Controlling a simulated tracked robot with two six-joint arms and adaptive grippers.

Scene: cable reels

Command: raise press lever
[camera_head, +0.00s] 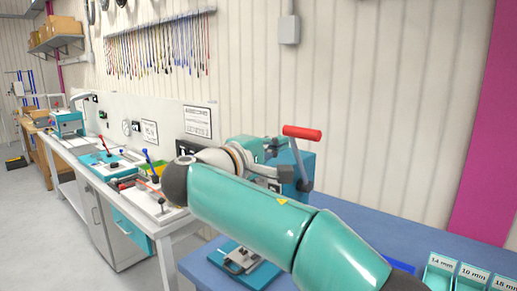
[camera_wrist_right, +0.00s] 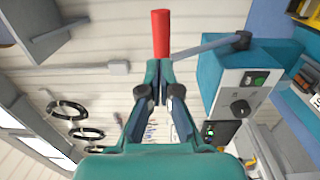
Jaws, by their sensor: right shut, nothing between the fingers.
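The press lever (camera_head: 299,158) is a grey arm with a red handle (camera_head: 302,133) at its top. It stands up, leaning a little left, from a pivot on the teal press (camera_head: 306,165). My right gripper (camera_head: 284,173) is shut and empty in front of the press, below the red handle in the head view. In the right wrist view the closed fingertips (camera_wrist_right: 158,74) point at the red handle (camera_wrist_right: 160,35), which lies in line just past them. I cannot tell whether they touch it. The press head with its control panel (camera_wrist_right: 240,92) is right of the fingers. My left gripper is out of view.
A white workbench (camera_head: 172,222) with tools runs along the wall at left. My right arm hides part of the table.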

